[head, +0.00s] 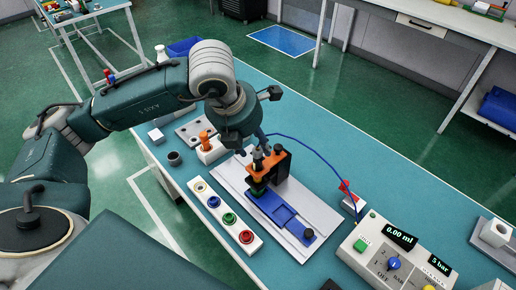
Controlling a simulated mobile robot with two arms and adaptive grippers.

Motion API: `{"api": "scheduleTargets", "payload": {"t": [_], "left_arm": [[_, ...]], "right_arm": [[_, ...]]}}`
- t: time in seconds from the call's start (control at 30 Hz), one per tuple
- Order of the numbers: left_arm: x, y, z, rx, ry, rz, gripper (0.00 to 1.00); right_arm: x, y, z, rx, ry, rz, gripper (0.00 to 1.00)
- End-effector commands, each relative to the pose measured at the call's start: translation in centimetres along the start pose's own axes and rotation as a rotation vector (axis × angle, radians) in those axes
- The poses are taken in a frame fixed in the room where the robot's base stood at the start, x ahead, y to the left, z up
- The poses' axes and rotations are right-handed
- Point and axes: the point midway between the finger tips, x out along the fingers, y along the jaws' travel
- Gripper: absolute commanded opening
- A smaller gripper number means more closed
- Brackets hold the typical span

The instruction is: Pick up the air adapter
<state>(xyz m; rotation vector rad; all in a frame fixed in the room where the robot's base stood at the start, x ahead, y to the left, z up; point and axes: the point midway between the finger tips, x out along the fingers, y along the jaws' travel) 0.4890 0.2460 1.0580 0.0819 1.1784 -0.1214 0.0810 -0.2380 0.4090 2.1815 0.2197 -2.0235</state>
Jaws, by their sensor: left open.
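My left arm comes in from the left and its gripper (263,140) points down over the teal table, just above and behind an orange and black fixture (281,163). The fingers are small and partly hidden by the wrist; they are open. A thin blue air hose (318,148) arcs from beside the gripper to the right and down towards a small red part (345,186). I cannot clearly tell which small part at the hose is the air adapter, nor whether the fingers touch it. My right gripper is out of view.
The fixture stands on a pale plate with a blue slide (283,212). A white strip with several coloured buttons (229,218) lies left of it. An orange piece (206,139) stands in a white block. A control box (398,250) with displays is front right. Table surface behind the hose is clear.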

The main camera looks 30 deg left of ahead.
Motion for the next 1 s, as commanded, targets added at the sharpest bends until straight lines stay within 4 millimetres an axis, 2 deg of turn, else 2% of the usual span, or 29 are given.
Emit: {"api": "scheduleTargets", "payload": {"t": [0.03, 0.17, 0.43, 0.47, 0.67, 1.0], "left_arm": [[0.5, 0.0, -0.1, 0.0, 0.006, 0.0, 0.43], [2.1, 0.0, 0.0, -0.001, 0.001, -0.001, 0.43], [2.7, 0.0, 0.0, 0.0, -0.001, 0.0, 0.43], [2.6, 0.0, 0.0, 0.0, -0.001, 0.0, 0.41], [2.6, 0.0, 0.0, 0.0, -0.001, -0.001, 0.01], [2.5, 0.0, 0.1, 0.0, -0.003, -0.001, 0.0]], "right_arm": [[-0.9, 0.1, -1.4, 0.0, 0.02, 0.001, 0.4], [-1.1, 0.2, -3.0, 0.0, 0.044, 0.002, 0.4], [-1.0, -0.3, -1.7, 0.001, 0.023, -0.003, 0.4], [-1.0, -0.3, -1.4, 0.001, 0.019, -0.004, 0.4], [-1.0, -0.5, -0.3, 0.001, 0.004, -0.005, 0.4], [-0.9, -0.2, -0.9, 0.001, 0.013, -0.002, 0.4]]}}
